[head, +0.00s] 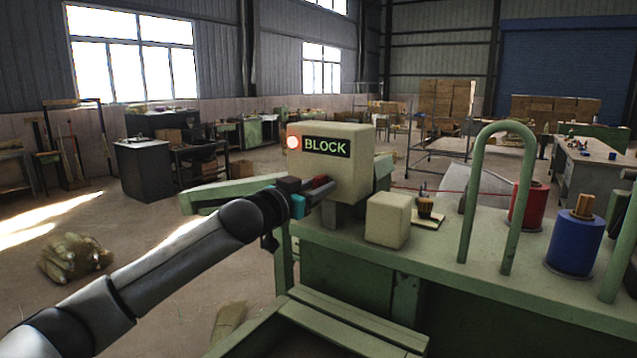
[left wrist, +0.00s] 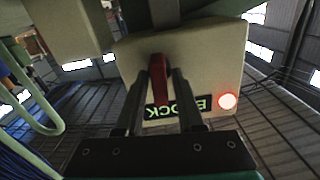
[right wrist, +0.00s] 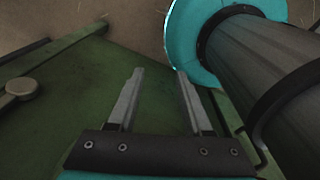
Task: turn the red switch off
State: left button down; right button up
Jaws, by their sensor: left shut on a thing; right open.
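The beige box (head: 368,150) has a lit red lamp (head: 293,142) and a black label with green BLOCK lettering (head: 326,147). The red switch (left wrist: 158,72) is a lever on the box, seen between my left fingers in the left wrist view. My left gripper (left wrist: 158,88) is shut on the red switch. In the head view the left gripper (head: 316,191) is at the lower front of the box, and the switch is partly hidden. My right gripper (right wrist: 160,75) is open and empty in the right wrist view; it is out of the head view.
The green workbench (head: 460,250) carries a smaller beige block (head: 388,219), a green hoop (head: 465,190), a red spool (head: 530,205) and a blue spool (head: 574,242). A green surface (right wrist: 60,110) lies near my right gripper. Open floor lies to the left.

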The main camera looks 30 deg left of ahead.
pick_arm(q)
jog(key=m+p, duration=0.3)
jog(key=shift+r, duration=0.15)
jog(key=m+p, duration=0.3)
jog(key=m, duration=0.2)
jog(key=shift+d, duration=0.15)
jog(key=m, duration=0.1)
jog(key=m+p, duration=0.1)
jog(key=m, duration=0.1)
jog(key=m+p, duration=0.1)
jog(key=shift+f, duration=0.25)
jog(key=m+p, duration=0.1)
jog(key=m, duration=0.3)
jog(key=shift+f+m, duration=0.15)
jog(key=shift+m, duration=0.15)
jog(key=c, duration=0.8)
grip_release()
jog(key=shift+s, duration=0.15)
